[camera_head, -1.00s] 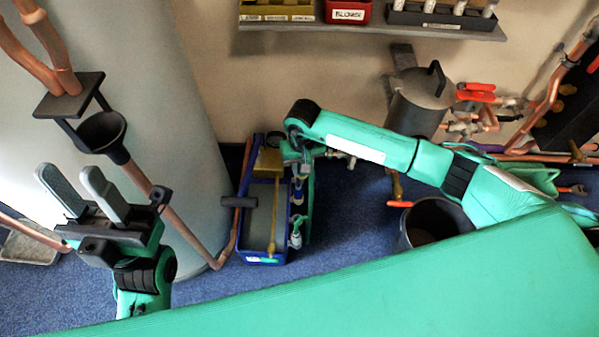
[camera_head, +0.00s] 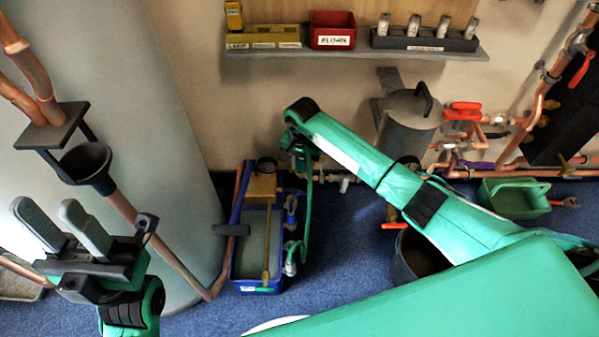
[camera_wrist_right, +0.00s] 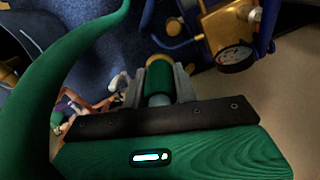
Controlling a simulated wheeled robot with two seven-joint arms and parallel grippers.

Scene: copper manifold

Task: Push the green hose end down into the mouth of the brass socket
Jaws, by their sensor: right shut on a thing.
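In the right wrist view my right gripper (camera_wrist_right: 158,88) is shut on the green hose end (camera_wrist_right: 159,76), which has a brass-coloured rim at its tip. The green hose curves down the left of that view and hangs beside the blue tub (camera_head: 236,262) in the head view. There my right gripper (camera_head: 299,163) is small and partly hidden by its arm, at the tub's upper right. A brass-coloured round fitting (camera_wrist_right: 174,27) lies beyond the hose tip; I cannot tell whether it is the socket. My left gripper (camera_head: 62,228) is open and empty at the left.
A pressure gauge (camera_wrist_right: 235,56) and blue pipework are close to the right gripper. The tub holds a brass block (camera_head: 262,187) and a yellow rod. A black funnel (camera_head: 86,163) and copper pipes are near the left gripper. A dark bucket (camera_head: 418,258) stands under the right arm.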

